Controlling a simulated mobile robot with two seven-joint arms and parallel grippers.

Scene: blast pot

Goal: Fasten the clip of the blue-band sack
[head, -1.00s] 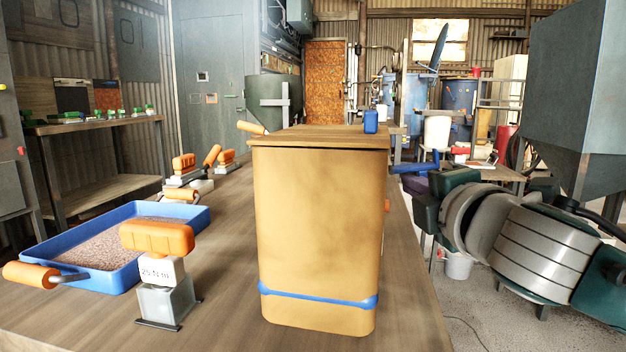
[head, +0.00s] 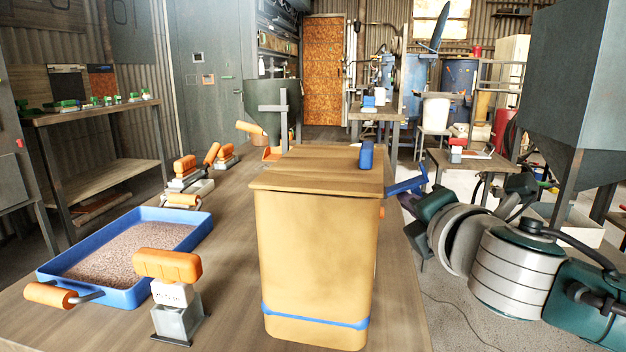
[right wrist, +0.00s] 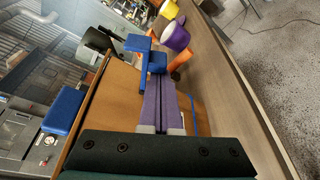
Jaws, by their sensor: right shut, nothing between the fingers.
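The blue-band sack (head: 312,255) is a tan, box-shaped body standing on the long table, with a blue band low around it and a flat wooden-looking top. A small blue block (head: 366,155), possibly its clip, stands upright at the right rear of the top; it also shows in the right wrist view (right wrist: 64,110). My right gripper (head: 402,189) is just right of the sack, below its top edge. In the right wrist view its long fingers (right wrist: 158,92) are shut and empty beside the sack's side. Blue pieces (right wrist: 140,44) show at the finger ends; whether they touch anything is unclear. My left gripper is out of view.
A blue tray (head: 128,297) of granules and an orange-handled block (head: 168,266) stand left of the sack. More orange-handled items stand behind them. Purple (right wrist: 173,36) and yellow (right wrist: 169,9) cups show beyond the fingers. The table's right edge is close to the sack.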

